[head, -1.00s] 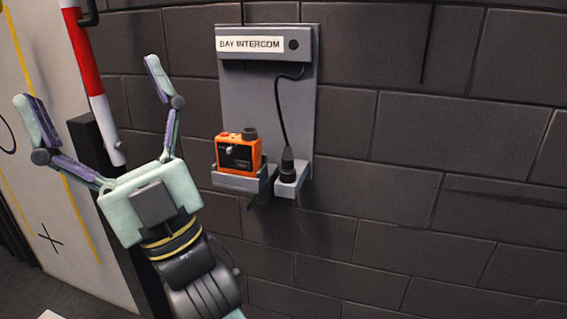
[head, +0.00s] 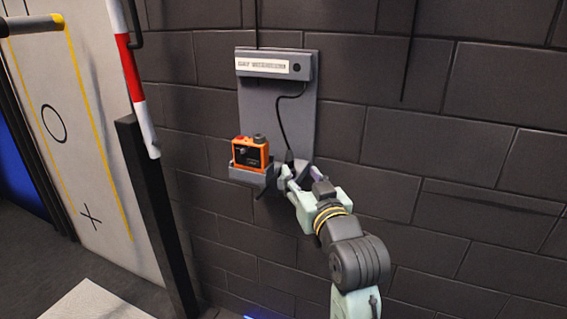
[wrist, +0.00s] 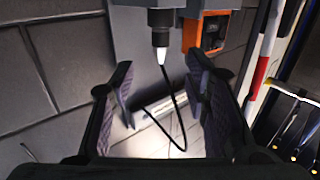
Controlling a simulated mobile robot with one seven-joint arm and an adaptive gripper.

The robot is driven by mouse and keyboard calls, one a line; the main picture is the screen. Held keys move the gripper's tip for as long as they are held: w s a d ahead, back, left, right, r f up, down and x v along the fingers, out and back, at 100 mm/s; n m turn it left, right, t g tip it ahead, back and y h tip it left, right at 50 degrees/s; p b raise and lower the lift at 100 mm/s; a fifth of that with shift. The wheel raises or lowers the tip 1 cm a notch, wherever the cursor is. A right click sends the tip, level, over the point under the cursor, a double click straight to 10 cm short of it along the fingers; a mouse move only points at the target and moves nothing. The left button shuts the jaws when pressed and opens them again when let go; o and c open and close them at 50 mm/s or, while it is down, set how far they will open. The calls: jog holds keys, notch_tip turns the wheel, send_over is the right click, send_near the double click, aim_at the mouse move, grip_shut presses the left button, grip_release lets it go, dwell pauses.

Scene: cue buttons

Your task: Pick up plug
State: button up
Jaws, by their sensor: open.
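The black plug (head: 290,158) stands in the small grey holder at the lower right of the intercom panel, its cord running up. In the wrist view the plug (wrist: 161,36) is at top centre, with a pale end where the black cord leaves it. My gripper (head: 300,173) is at the holder in the head view and partly hides the plug and holder. In the wrist view the open fingers of my gripper (wrist: 159,76) are spread to either side of the cord, with the plug just beyond them. Contact is not visible.
An orange box (head: 250,153) sits in a grey tray just left of the plug, close to my gripper; it also shows in the wrist view (wrist: 204,32). The grey panel (head: 262,105) is on a dark block wall. A red-and-white pole (head: 131,70) stands at left.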

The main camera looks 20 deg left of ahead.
aim_at(291, 160)
jog(key=p+x, duration=0.3)
jog(key=x, duration=0.6)
jog(key=shift+w+a+f, duration=0.1)
jog(key=shift+w+a, duration=0.1)
jog(key=shift+a, duration=0.05)
jog(key=shift+c, duration=0.2)
grip_shut()
